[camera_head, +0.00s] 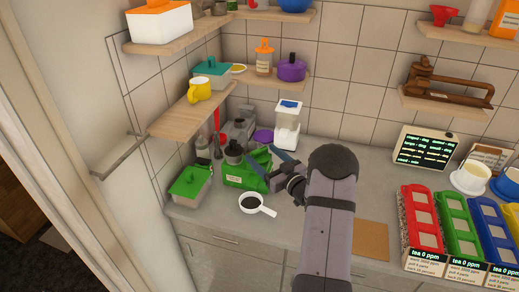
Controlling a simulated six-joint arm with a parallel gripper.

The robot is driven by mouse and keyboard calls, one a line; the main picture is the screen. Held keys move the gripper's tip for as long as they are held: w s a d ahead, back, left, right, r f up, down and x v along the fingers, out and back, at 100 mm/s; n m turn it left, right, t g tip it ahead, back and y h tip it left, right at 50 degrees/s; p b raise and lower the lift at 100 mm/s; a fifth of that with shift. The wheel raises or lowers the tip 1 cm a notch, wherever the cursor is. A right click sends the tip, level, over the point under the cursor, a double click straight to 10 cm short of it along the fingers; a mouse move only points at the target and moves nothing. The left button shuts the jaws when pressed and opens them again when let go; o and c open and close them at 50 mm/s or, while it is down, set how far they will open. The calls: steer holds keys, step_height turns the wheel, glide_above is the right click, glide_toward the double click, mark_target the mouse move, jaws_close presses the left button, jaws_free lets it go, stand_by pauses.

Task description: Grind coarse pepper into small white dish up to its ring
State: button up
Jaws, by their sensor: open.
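A small white round dish (266,210) with a short handle sits on the counter at the front. It has dark contents; their level against any ring is too small to tell. A tall white device with a blue top (287,122) stands at the back by the tiled wall; I cannot tell whether it is the pepper grinder. My gripper (268,168) is open, its blue fingers pointing left, above and behind the dish and in front of the white device. I see nothing held between the fingers. My arm hides part of the counter to the right.
A green container (236,174) and a green-lidded box (188,187) crowd the left counter, with grey bottles behind. Shelves (185,116) overhang there. A brown board (370,241) lies right of my arm. Coloured bins (420,222) stand at the right.

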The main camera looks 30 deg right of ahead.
mark_target(256, 156)
steer(key=shift+w+a+p, duration=0.2)
steer(key=shift+w+p, duration=0.2)
steer(key=shift+w, duration=1)
steer(key=c, duration=1.1)
steer(key=shift+o, duration=0.2)
steer(key=shift+f+h+b, duration=0.1)
steer(key=shift+h+b, duration=0.2)
steer(key=m+h+b, duration=0.1)
steer(key=h, duration=0.1)
steer(key=m+h+b, duration=0.2)
steer(key=shift+a+f+h, duration=0.15)
steer(key=shift+h, duration=0.25)
steer(key=m+g+h+b, duration=0.2)
steer(key=m+h+b, duration=0.2)
steer(key=h, duration=0.1)
steer(key=shift+h+b, duration=0.4)
steer(key=m+g+h, duration=0.2)
steer(key=m+g+h+b, duration=0.1)
steer(key=m+g+h, duration=0.1)
steer(key=shift+w+r+h, duration=0.1)
steer(key=shift+r+h, duration=0.1)
steer(key=shift+h, duration=0.2)
steer(key=shift+r+m+g+h, duration=0.1)
steer(key=shift+m+g+h, duration=1.3)
steer(key=shift+m+g, duration=0.75)
